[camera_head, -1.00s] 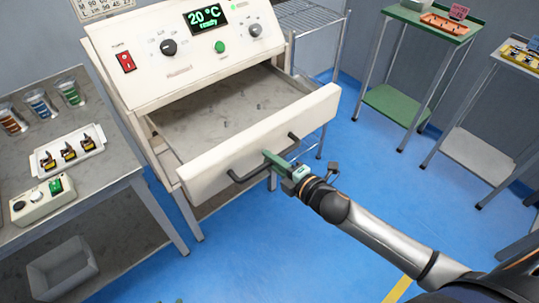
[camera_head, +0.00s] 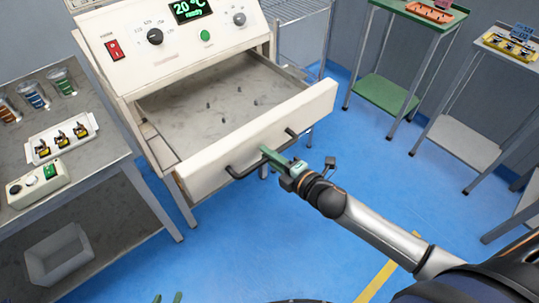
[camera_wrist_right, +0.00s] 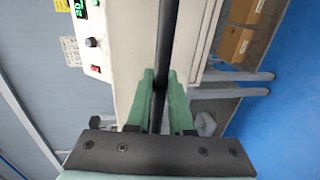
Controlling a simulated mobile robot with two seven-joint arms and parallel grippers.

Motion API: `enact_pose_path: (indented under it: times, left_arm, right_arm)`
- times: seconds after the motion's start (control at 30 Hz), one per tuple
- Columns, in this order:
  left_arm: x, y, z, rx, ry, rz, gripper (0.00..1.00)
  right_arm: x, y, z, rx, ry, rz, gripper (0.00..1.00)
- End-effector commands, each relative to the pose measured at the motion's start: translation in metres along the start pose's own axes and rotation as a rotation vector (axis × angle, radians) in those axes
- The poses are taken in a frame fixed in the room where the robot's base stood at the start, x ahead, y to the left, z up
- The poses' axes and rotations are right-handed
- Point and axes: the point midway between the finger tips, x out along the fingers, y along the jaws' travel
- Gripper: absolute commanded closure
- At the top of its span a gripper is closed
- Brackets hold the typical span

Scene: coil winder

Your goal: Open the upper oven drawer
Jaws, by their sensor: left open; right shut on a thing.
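The upper oven drawer (camera_head: 312,112) is pulled well out of the white oven (camera_head: 150,75), and its grey interior shows. Its dark bar handle (camera_head: 240,173) runs along the front. My right gripper (camera_head: 272,156) is shut on this handle, with its green fingers around the bar. The right wrist view shows the dark bar (camera_wrist_right: 161,60) between the two green fingers (camera_wrist_right: 162,95). My left gripper (camera_head: 167,298) shows only as green fingertips at the bottom edge of the head view, apart from each other, low and away from the drawer.
A grey table (camera_head: 95,175) on the left holds a white tray (camera_head: 60,138), jars and a control box (camera_head: 38,183). A grey bin (camera_head: 58,255) stands below. Two side tables stand at the right, one with a green shelf (camera_head: 383,98). Blue floor in front of the drawer is clear.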

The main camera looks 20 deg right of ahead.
Motion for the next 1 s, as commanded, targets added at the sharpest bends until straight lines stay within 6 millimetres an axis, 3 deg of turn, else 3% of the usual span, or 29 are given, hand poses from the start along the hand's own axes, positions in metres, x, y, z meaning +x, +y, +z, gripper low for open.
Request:
enact_pose_path:
  times: [0.03,0.3,0.67,1.0]
  left_arm:
    - [0.0,0.0,0.0,0.0,0.001,0.0,0.5]
    - [0.0,0.0,-0.001,0.0,0.002,0.0,0.5]
    - [0.0,0.0,-0.001,0.0,0.002,-0.001,0.5]
    - [0.001,-0.001,0.0,0.0,0.002,-0.001,0.5]
  right_arm:
    - [0.0,0.0,0.001,0.0,-0.002,-0.001,0.79]
    - [0.0,0.0,0.001,0.0,-0.001,0.0,0.51]
    - [-0.006,-0.001,0.0,0.0,0.0,-0.002,0.51]
    - [-0.06,-0.002,0.0,0.001,0.0,-0.004,0.51]
